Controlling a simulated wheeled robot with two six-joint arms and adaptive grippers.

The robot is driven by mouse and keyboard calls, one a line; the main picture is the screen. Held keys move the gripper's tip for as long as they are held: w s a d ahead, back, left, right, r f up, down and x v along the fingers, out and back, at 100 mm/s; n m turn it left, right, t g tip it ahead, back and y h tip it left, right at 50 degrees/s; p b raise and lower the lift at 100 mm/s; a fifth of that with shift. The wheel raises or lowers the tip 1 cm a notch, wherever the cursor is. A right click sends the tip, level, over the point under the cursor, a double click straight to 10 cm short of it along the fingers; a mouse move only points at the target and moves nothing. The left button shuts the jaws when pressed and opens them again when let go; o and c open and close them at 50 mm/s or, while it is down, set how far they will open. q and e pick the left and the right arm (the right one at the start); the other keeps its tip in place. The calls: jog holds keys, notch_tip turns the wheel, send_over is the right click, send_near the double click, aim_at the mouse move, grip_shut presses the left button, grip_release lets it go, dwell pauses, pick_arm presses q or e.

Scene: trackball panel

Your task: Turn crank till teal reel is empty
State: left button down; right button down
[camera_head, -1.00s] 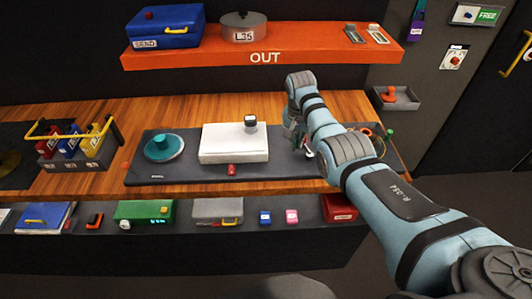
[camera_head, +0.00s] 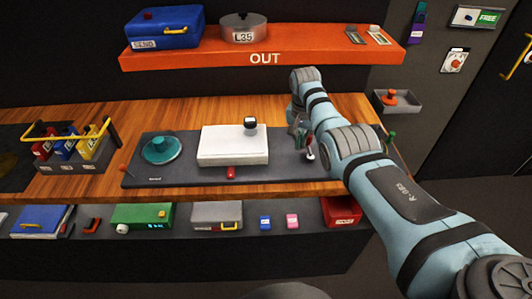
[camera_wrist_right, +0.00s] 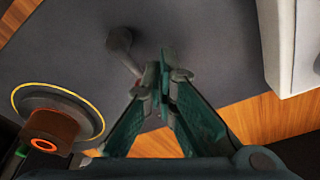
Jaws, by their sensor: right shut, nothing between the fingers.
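The teal reel (camera_head: 162,148) lies at the left end of a dark mat (camera_head: 190,180) in the head view, with teal still visible on it. My right gripper (camera_wrist_right: 162,75) points down over the mat's right part, its fingers together and empty. In the wrist view, a grey round knob on a thin arm (camera_wrist_right: 118,39) lies just beyond the fingertips, apart from them as far as I can tell; it may be the crank. A dark disc with a yellow ring (camera_wrist_right: 85,107) and an orange hub (camera_wrist_right: 52,130) sits left of the fingers. My left gripper is out of view.
A white box (camera_head: 235,145) stands mid-mat, with a red piece (camera_head: 230,173) in front. A rack of coloured cases (camera_head: 72,148) stands left. An orange shelf (camera_head: 265,52) hangs above. A grey tray (camera_head: 398,103) is right of my arm.

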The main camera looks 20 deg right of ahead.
notch_tip(320, 180, up, 9)
jog(key=p, duration=0.8)
jog(key=shift+f, duration=0.1)
